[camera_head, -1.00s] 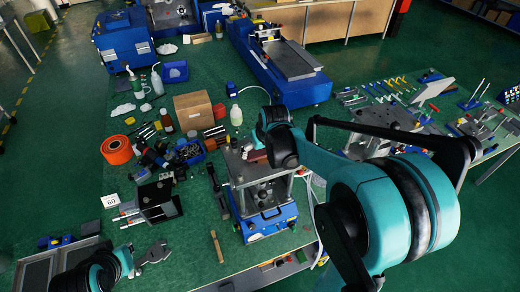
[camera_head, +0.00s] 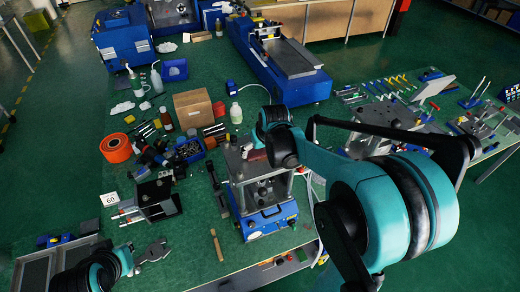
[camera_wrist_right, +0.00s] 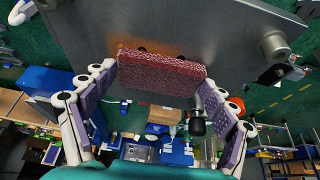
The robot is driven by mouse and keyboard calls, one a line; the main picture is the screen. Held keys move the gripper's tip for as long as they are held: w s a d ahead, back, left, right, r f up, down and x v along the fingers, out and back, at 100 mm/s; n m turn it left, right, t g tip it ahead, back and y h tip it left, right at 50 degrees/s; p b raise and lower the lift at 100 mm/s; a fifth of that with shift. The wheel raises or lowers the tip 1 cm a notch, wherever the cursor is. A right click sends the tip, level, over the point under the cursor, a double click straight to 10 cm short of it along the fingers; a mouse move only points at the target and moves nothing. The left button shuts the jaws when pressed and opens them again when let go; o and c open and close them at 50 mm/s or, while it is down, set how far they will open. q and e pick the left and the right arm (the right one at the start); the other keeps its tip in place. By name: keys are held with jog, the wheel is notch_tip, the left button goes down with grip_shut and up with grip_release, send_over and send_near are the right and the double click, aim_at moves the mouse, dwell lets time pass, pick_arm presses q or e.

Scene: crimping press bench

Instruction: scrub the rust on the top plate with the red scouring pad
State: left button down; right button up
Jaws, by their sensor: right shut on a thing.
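The red scouring pad (camera_wrist_right: 160,72) is a speckled block held between the fingers of my right gripper (camera_wrist_right: 158,88). The pad's long edge lies against or very close to the grey top plate (camera_wrist_right: 215,30); I cannot tell if it touches. In the head view the top plate (camera_head: 236,163) sits on the blue-based press, and my right gripper comes in over its upper right side, partly hidden by my arm. The pad (camera_head: 257,155) shows there as a small red patch. My left gripper (camera_head: 156,250) is empty and open, low at the left.
A wooden-handled tool (camera_head: 217,245) lies in front.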

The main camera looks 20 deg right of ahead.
jog(key=o, duration=0.7)
jog(key=shift+o, duration=0.2)
jog(key=shift+r, duration=0.4)
jog(key=shift+s+a, duration=0.1)
jog(key=c, duration=1.3)
jog(key=shift+s+a, duration=0.1)
jog(key=c, duration=0.3)
jog(key=shift+s, duration=0.15)
jog(key=shift+c, duration=0.7)
